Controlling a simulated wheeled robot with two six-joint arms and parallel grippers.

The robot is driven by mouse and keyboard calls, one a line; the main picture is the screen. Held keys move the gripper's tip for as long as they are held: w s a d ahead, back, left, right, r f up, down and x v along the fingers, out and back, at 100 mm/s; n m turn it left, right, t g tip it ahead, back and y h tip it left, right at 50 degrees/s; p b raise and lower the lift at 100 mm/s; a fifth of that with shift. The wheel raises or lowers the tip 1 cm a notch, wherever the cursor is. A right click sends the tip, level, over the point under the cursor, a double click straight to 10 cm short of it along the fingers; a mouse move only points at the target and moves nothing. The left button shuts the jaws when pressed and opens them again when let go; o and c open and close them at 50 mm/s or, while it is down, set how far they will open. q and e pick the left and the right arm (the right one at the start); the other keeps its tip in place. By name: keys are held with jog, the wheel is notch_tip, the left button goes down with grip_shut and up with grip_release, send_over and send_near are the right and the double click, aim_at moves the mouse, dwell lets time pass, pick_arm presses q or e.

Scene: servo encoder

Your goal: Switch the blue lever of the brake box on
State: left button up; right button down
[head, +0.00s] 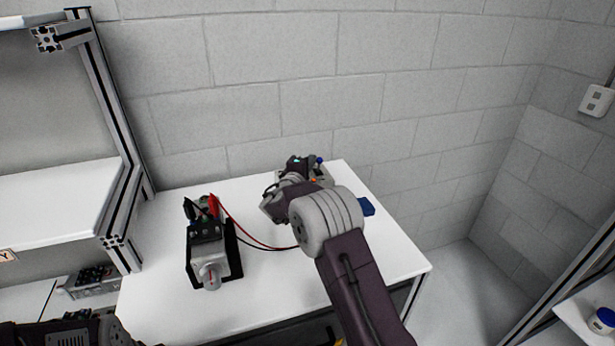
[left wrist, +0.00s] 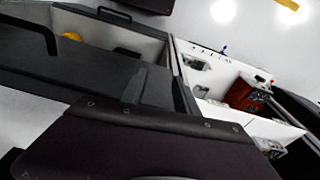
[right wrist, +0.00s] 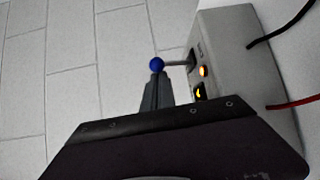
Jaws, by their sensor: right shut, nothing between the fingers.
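The grey brake box (right wrist: 235,65) fills the right of the right wrist view. In the head view it shows partly behind my right arm at the table's back (head: 322,174). Its blue lever (right wrist: 156,64) has a round blue knob on a thin stalk that sticks out sideways from the box face. My right gripper (right wrist: 155,88) is shut and empty, its fingertips right at the knob; whether they touch it I cannot tell. In the left wrist view, dark fingers of my left gripper (left wrist: 135,86) show dimly, away from the box; their opening is unclear.
Amber lights (right wrist: 203,71) glow on the box face. A motor unit (head: 208,250) with red and black leads stands on the white table (head: 270,315) at left. A small blue object (head: 367,207) lies at the table's right edge. A block wall stands close behind.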

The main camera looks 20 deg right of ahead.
jog(key=shift+s+p, duration=0.1)
jog(key=shift+p, duration=0.45)
jog(key=shift+s+a+f, duration=0.1)
jog(key=shift+s+a, duration=0.05)
jog(key=shift+a, duration=0.15)
pick_arm(q)
jog(key=shift+f+b, duration=0.85)
jog(key=shift+f, duration=0.05)
pick_arm(e)
jog(key=v, duration=0.8)
jog(key=shift+s, duration=0.2)
